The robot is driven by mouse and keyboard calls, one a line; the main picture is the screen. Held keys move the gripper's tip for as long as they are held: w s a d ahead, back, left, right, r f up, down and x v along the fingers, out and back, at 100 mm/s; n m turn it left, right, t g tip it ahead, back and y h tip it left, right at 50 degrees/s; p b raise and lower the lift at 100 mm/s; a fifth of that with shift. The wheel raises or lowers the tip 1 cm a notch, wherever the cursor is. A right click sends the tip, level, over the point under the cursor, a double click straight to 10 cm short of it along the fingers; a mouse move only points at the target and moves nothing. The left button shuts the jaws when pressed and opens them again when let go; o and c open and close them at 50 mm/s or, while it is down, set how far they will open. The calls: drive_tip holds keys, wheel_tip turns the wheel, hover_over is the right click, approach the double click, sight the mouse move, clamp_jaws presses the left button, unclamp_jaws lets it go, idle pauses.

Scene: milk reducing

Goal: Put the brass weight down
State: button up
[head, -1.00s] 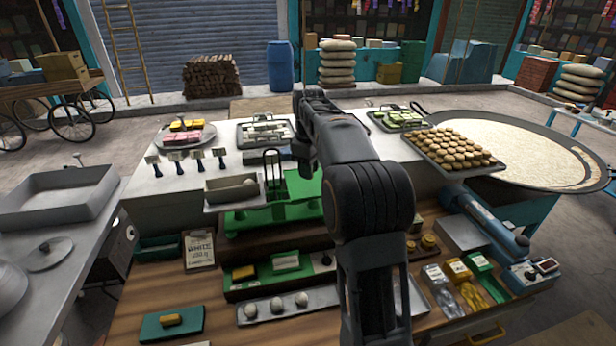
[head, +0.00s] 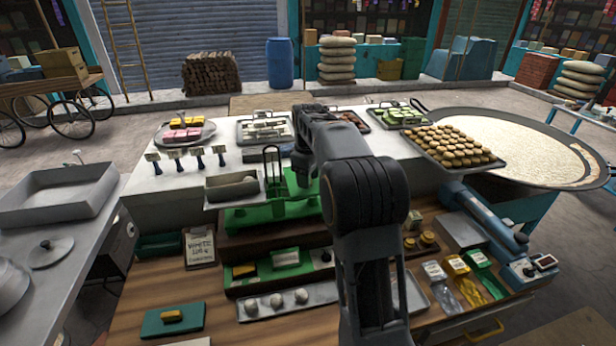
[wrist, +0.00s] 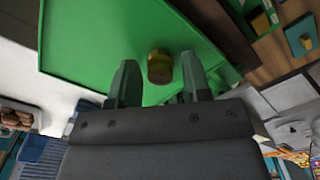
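The brass weight (wrist: 160,67), a short yellow-brown cylinder, shows in the wrist view over a flat green surface (wrist: 95,40), seemingly part of the green scale. My gripper (wrist: 160,76) has its two fingers apart, one on either side of the weight, with a visible gap on both sides. Whether the weight rests fully on the green surface is hard to tell. In the head view the green balance scale (head: 270,218) stands mid-counter, with a grey pan (head: 232,188) on its left. My arm hides the gripper and this weight there.
Other brass weights (head: 428,239) sit right of my arm. A tray with white balls (head: 250,308) and a card reading WHITE (head: 200,248) lie in front. A tray of round brown sweets (head: 456,146) and a wide pan of milk (head: 510,150) are at right.

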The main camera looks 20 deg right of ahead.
drive_tip(key=shift+o, duration=0.7)
drive_tip(key=shift+r, duration=0.1)
wheel_tip(320, 180, up, 12)
drive_tip(key=s+a+r+m+t, duration=0.1)
drive_tip(key=s+a+m, duration=0.1)
drive_tip(key=s+a, duration=0.25)
drive_tip(key=s+a+f+m+t, duration=0.2)
drive_tip(key=s+f, duration=0.4)
drive_tip(key=s, duration=0.4)
drive_tip(key=s+a+f+m+t, duration=0.2)
drive_tip(key=s+f, duration=0.4)
drive_tip(key=s, duration=0.4)
drive_tip(key=shift+s+a+m+p, duration=0.3)
drive_tip(key=shift+a+m, duration=0.6)
drive_tip(key=shift+a, duration=0.45)
